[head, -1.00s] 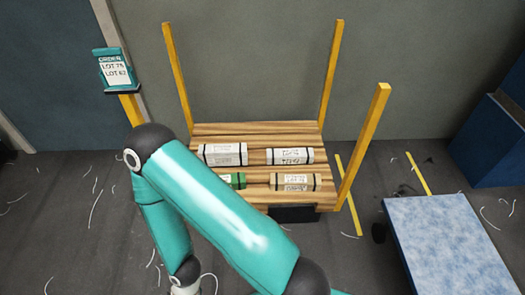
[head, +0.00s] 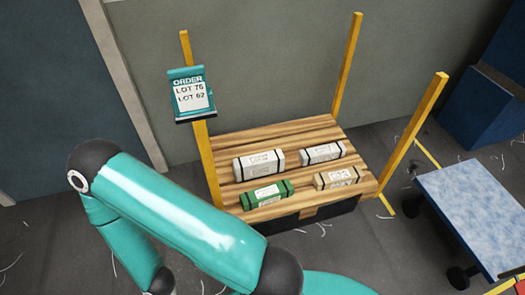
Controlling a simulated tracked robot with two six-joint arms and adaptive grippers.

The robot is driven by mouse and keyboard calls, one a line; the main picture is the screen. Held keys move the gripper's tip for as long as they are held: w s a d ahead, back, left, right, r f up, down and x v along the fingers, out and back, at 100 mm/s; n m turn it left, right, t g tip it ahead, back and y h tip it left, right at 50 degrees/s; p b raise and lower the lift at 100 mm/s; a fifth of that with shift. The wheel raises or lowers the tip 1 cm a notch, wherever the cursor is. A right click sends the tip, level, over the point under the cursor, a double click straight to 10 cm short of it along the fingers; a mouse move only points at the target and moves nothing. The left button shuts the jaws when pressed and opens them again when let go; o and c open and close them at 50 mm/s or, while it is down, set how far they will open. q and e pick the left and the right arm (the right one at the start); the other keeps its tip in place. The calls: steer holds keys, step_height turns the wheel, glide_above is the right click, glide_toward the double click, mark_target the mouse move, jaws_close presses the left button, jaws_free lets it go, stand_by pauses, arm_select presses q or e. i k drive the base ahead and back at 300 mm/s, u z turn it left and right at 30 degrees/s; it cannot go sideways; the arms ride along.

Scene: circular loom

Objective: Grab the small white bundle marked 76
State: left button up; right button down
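Two white bundles with black bands lie on the wooden platform (head: 285,137) of a cart, in the back row. The left white bundle (head: 258,163) looks a little bigger than the right white bundle (head: 322,152). Both carry printed labels too small to read, so I cannot tell which is marked 76. In front of them lie a green bundle (head: 266,194) and a tan bundle (head: 337,177). One teal arm of mine crosses the lower left, in front of the cart. Neither gripper is in view.
A teal order sign (head: 191,95), listing lots that seem to be 76 and 62, is at the cart's left yellow post (head: 207,165). Other yellow posts (head: 347,65) rise at the corners. A blue-topped wheeled table (head: 480,205) stands right. Thread scraps litter the floor.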

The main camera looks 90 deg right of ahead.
mark_target(308, 156)
steer(key=u, duration=0.25)
steer(key=i, duration=0.55)
steer(key=z, duration=1.35)
steer(key=i, duration=0.15)
steer(key=z, duration=1.85)
steer(key=i, duration=0.25)
steer(key=z, duration=1.15)
steer(key=k, duration=0.35)
steer(key=z, duration=0.75)
steer(key=i, duration=1.35)
steer(key=u, duration=0.45)
